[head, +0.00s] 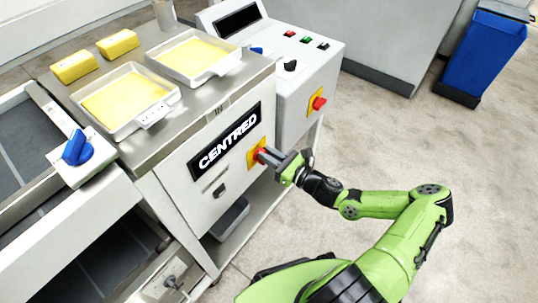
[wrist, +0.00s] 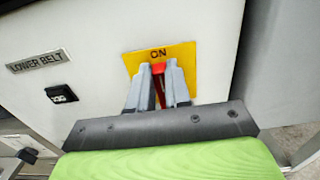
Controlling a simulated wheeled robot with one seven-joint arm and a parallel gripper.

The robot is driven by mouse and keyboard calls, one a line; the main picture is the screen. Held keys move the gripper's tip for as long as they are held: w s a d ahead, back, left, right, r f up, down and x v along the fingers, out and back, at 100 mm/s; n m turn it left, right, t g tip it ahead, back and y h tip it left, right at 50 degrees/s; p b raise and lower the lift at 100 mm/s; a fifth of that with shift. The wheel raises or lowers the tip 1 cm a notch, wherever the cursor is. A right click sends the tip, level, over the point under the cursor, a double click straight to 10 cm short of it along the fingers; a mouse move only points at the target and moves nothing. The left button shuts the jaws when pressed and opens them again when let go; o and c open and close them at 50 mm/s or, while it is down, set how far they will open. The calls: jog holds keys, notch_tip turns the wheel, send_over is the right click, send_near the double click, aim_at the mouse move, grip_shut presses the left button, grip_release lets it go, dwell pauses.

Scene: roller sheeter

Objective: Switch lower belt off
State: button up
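The "LOWER BELT" label (wrist: 38,61) is on the white front panel in the wrist view. A small black switch (wrist: 61,93) sits just below it; it also shows in the head view (head: 219,190). To its right is a yellow plate (wrist: 187,55) marked "ON", with a red handle (wrist: 158,69) pointing outward. My gripper (head: 268,157) is at the red handle, one finger on each side. The fingers (wrist: 160,75) look closed on it and hide part of the handle.
A second yellow plate with a red knob (head: 318,103) is on the control box (head: 300,75). Trays of yellow dough (head: 123,100) stand on the top. A blue knob (head: 77,147) is at left and a blue bin (head: 485,52) at far right. Floor at right is clear.

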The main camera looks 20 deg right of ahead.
grip_shut()
jog(key=shift+a+n, duration=0.1)
jog(key=shift+n, duration=0.2)
jog(key=n, duration=0.1)
jog(key=n+p, duration=0.1)
jog(key=n, duration=0.1)
jog(key=shift+s+a+n, duration=0.3)
jog(key=shift+a, duration=0.05)
jog(key=n, duration=0.3)
jog(key=n+p, duration=0.1)
jog(key=shift+s+a+f, duration=0.3)
jog(key=shift+a+f, duration=0.05)
jog(key=shift+f, duration=0.05)
jog(key=n, duration=0.3)
jog(key=f+n, duration=0.1)
jog(key=n, duration=0.1)
jog(key=shift+s+a, duration=0.2)
jog(key=shift+a, duration=0.1)
jog(key=shift+a+f+n+p, duration=0.15)
jog(key=shift+f+n, duration=0.15)
jog(key=shift+n, duration=0.85)
jog(key=shift+d+f+n+p, duration=0.15)
jog(key=shift+f+n, duration=0.1)
jog(key=shift+n, duration=0.9)
